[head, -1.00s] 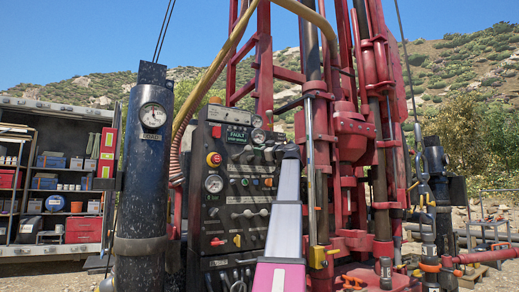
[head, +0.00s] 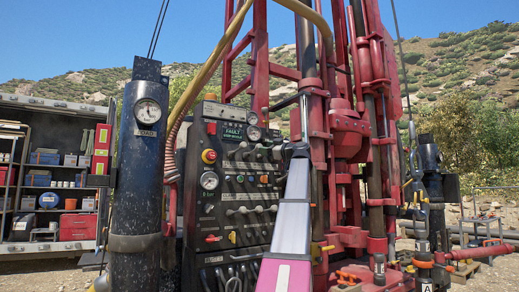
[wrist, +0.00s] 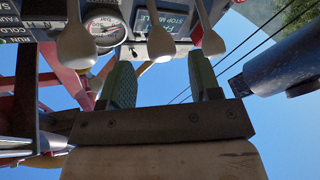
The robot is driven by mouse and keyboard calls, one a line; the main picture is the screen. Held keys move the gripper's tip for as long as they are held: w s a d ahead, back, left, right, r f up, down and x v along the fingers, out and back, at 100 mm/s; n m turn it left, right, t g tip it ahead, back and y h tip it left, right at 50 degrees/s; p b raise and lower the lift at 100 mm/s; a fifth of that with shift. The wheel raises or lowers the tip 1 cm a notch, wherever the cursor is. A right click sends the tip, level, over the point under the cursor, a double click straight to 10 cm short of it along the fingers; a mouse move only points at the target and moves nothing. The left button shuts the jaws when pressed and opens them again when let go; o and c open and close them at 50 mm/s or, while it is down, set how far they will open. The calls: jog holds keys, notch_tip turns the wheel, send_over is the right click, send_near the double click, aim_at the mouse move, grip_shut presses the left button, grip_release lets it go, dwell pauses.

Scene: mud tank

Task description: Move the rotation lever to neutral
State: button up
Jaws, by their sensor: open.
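The dark control panel (head: 225,185) of the red drill rig stands left of my arm in the head view, with rows of small levers (head: 240,154) on its face. I cannot read which one is the rotation lever. In the wrist view three pale lever knobs, left (wrist: 76,47), middle (wrist: 160,44) and right (wrist: 213,42), hang at the top of the picture, close to my gripper (wrist: 161,78). Its two green-padded fingers are open with nothing between the pads. The middle knob appears beyond the gap between the fingertips; contact cannot be told.
A lit FAULT screen (head: 232,133) and a red button (head: 209,156) are on the panel. A dark cylinder with a gauge (head: 147,112) stands left of it; red rig mast (head: 350,140) and pipes stand right. A yellow hose (head: 208,65) arches above.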

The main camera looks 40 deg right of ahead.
jog(key=v, duration=0.4)
dwell(0.6)
